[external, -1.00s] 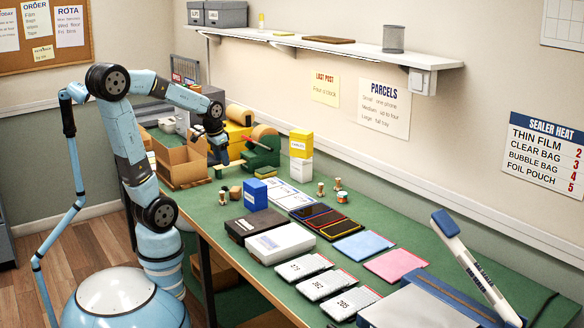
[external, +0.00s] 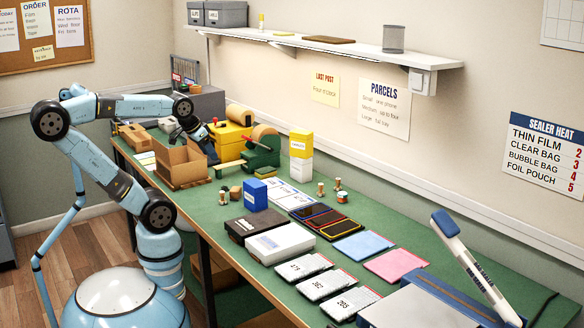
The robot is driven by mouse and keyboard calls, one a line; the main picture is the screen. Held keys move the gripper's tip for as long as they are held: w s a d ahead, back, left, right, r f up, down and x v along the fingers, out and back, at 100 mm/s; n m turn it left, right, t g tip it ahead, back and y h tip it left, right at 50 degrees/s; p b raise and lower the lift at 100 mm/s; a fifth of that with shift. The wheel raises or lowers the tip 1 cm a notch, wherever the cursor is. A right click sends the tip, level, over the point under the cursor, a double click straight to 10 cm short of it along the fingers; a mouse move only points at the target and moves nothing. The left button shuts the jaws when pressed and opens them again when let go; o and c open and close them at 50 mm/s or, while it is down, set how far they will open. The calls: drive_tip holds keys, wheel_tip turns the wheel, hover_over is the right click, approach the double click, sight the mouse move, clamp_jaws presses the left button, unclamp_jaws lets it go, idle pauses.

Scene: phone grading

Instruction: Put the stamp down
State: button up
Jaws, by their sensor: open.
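My gripper (external: 203,148) hangs at the far left part of the bench, by the open cardboard box and the green tape dispenser. It is open; its fingertips are small and partly lost against the things around them. Two small wooden-looking pieces, possibly stamps, stand on the green mat: one (external: 224,196) and another (external: 236,192) left of the blue box. I cannot tell which one is the task's stamp. None shows between my fingers.
The cardboard box (external: 170,168) and tape dispenser (external: 262,150) crowd the far end. A blue box (external: 255,194), black box (external: 252,226), white box (external: 281,242), phones (external: 318,214) and the sealer (external: 465,255) fill the nearer bench. Some mat (external: 212,217) is bare at the left edge.

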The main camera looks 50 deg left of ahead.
drive_tip(key=n+t+h, duration=0.4)
drive_tip(key=n+h, duration=0.5)
drive_tip(key=n, duration=1.8)
approach(222, 192)
drive_tip(key=x, duration=0.5)
drive_tip(key=shift+w+a+f, duration=0.1)
drive_tip(key=shift+a+f, duration=0.3)
drive_tip(key=shift+h, duration=0.3)
drive_tip(key=shift+d+x, duration=0.25)
drive_tip(key=shift+x, duration=2.4)
drive_tip(key=shift+r, duration=0.1)
